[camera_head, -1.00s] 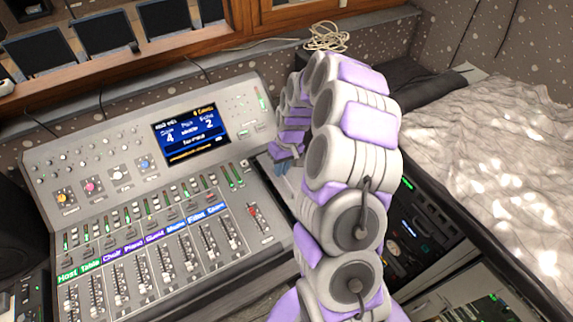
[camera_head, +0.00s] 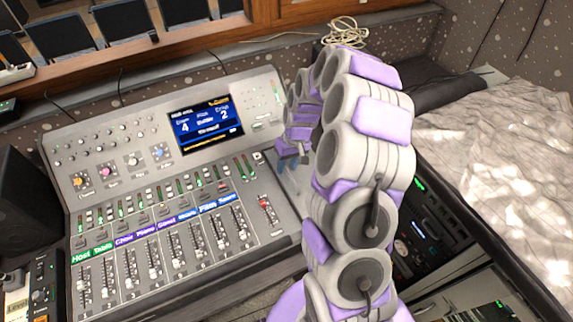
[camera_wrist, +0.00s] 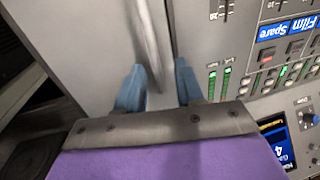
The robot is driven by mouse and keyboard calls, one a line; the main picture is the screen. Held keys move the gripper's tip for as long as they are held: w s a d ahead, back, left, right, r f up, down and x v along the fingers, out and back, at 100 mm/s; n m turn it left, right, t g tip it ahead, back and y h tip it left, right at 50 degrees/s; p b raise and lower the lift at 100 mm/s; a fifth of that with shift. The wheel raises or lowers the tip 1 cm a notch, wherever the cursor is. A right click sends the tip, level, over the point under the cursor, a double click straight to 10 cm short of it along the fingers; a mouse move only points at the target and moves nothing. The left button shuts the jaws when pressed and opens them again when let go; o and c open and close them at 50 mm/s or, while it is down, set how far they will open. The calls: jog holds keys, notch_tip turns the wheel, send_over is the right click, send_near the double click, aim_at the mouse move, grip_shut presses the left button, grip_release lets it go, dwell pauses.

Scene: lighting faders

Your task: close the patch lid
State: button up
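My gripper (camera_wrist: 159,84) shows two blue fingers held apart in the wrist view. A narrow grey strip lies beyond them, with a raised shiny metal bar (camera_wrist: 147,40) running up from between the fingertips. I cannot tell whether the fingers touch the bar. Smooth grey panels lie on both sides of it; which one is the patch lid is unclear. My arm hides much of the area to the right.
The mixing console (camera_head: 160,215), with faders and a lit screen (camera_head: 206,125), fills the left. A rack of dark equipment (camera_head: 425,225) stands right of my arm. A pale textured cover (camera_head: 500,160) lies farther right. A coiled cable (camera_head: 345,31) rests on the back ledge.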

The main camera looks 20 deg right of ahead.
aim_at(296, 172)
jog(key=d+r+p, duration=0.2)
jog(key=d+r, duration=0.1)
jog(key=r, duration=1.3)
jog(key=shift+r, duration=0.35)
jog(key=shift+w, duration=0.1)
jog(key=s+a+r+n+g+h, duration=0.1)
jog(key=s+a+r, duration=0.3)
jog(key=s+a, duration=0.3)
jog(key=s+a+r, duration=0.4)
jog(key=s+a, duration=0.1)
jog(key=s, duration=0.4)
jog(key=s+a+f+m+h, duration=0.1)
jog(key=s, duration=1.7)
jog(key=shift+s+a+f+g, duration=0.2)
jog(key=shift+a+g, duration=0.1)
jog(key=shift+g, duration=0.1)
jog(key=shift+o, duration=0.2)
